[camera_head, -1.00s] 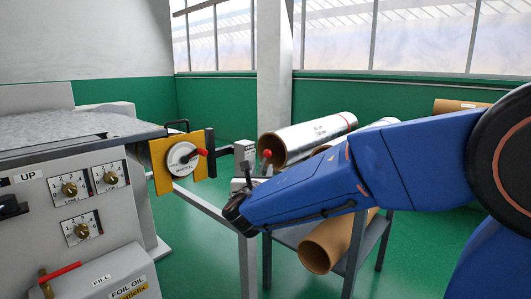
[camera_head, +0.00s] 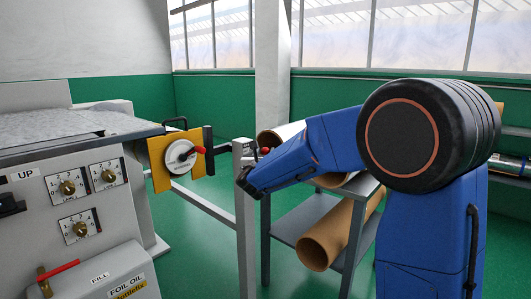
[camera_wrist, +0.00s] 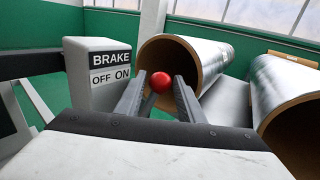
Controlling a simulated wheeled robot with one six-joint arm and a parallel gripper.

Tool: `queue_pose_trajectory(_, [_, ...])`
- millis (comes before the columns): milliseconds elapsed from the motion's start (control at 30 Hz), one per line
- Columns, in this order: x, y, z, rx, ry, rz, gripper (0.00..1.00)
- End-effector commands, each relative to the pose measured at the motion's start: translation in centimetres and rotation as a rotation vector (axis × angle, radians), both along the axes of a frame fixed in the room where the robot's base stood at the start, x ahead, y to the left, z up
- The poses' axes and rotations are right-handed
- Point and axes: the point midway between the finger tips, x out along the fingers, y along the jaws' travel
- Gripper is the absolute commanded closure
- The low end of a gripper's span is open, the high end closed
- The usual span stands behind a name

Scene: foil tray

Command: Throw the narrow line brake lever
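A grey box (camera_wrist: 97,72) marked BRAKE, OFF and ON stands left of my gripper in the wrist view. In the head view the box (camera_head: 241,147) and knob (camera_head: 265,150) show just above my dark gripper end (camera_head: 245,184).
A yellow panel (camera_head: 159,165) with a red-handled dial (camera_head: 181,157) is on the machine at left. Foil and cardboard rolls (camera_wrist: 194,55) lie behind the knob on a grey rack (camera_head: 300,222). A grey post (camera_head: 246,225) stands below the brake box.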

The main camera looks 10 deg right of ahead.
Motion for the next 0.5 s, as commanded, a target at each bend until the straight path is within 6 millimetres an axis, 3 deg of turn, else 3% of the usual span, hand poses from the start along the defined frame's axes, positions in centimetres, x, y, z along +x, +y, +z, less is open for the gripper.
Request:
queue_pose_trajectory(200, [1.5,-0.6,0.0,0.0,0.0,-0.001,0.65])
queue_pose_trajectory(500, [1.6,-0.6,0.0,0.0,0.001,-0.001,0.65])
